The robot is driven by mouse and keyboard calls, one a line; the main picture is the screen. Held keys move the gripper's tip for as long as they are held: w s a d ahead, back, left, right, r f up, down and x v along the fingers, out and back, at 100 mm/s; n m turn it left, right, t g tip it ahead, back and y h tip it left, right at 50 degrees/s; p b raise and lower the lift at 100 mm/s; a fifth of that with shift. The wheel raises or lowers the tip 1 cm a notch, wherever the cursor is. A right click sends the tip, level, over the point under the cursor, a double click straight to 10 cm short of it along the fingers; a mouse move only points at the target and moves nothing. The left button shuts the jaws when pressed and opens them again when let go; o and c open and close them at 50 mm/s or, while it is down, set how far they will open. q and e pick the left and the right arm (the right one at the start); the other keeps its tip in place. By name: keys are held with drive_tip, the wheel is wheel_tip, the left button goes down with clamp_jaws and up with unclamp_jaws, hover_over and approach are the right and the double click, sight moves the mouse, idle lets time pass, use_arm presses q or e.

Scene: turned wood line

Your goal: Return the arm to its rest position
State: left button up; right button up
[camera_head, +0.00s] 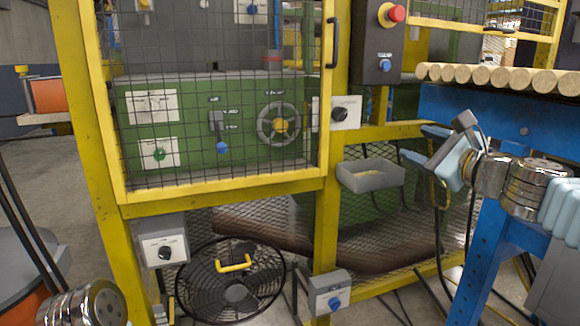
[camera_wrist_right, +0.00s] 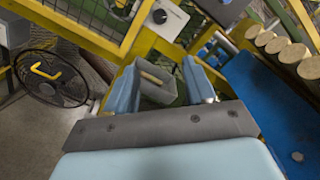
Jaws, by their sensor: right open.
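My right arm comes in from the right in the head view, with its gripper (camera_head: 452,152) in the air in front of the yellow frame, left of the blue stand. In the right wrist view the same gripper (camera_wrist_right: 161,82) has its two light blue fingers wide apart with nothing held between them. A grey tray (camera_wrist_right: 170,85) shows beyond the gap between the fingers. In the head view this tray (camera_head: 370,176) is left of the gripper, apart from it. A metal part of my left arm shows at the lower left of the head view; the left gripper is out of view.
A yellow mesh guard (camera_head: 75,100) encloses a green machine (camera_head: 200,160). A black fan (camera_head: 233,290) stands low in front. Wooden rods (camera_head: 490,76) lie on the blue stand (camera_head: 480,115), close to my right arm. A red button (camera_head: 396,13) is above.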

drive_tip(key=w+a+f+n+g+h+p, duration=0.1)
drive_tip(key=w+f+n+g, duration=0.1)
drive_tip(key=f, duration=0.9)
drive_tip(key=w+a+f+n+g+h+p, duration=0.1)
drive_tip(key=w+f+g, duration=0.2)
drive_tip(key=f, duration=0.8)
drive_tip(key=s+a+f+n+g+p, duration=0.1)
drive_tip(key=s+f+n+g, duration=0.15)
drive_tip(key=f, duration=0.75)
drive_tip(key=s+a+f+n+g+p, duration=0.2)
drive_tip(key=f+n, duration=0.1)
drive_tip(key=f, duration=0.6)
drive_tip(key=s+a+f+n+g+p, duration=0.1)
drive_tip(key=s+a+f+n+g, duration=0.1)
drive_tip(key=s+f+n, duration=0.2)
drive_tip(key=s+a+f+n+g+p, duration=0.1)
drive_tip(key=s+a+f+n+g, duration=0.1)
drive_tip(key=s+f, duration=0.7)
drive_tip(key=s+a+f+n+g+p, duration=0.1)
drive_tip(key=s+a+f+n+g, duration=0.1)
drive_tip(key=s+a+f+n, duration=0.2)
drive_tip(key=s+f+n, duration=0.3)
drive_tip(key=s, duration=0.5)
drive_tip(key=shift+s+a+g, duration=0.15)
drive_tip(key=shift+s+g, duration=0.2)
drive_tip(key=shift+s, duration=0.05)
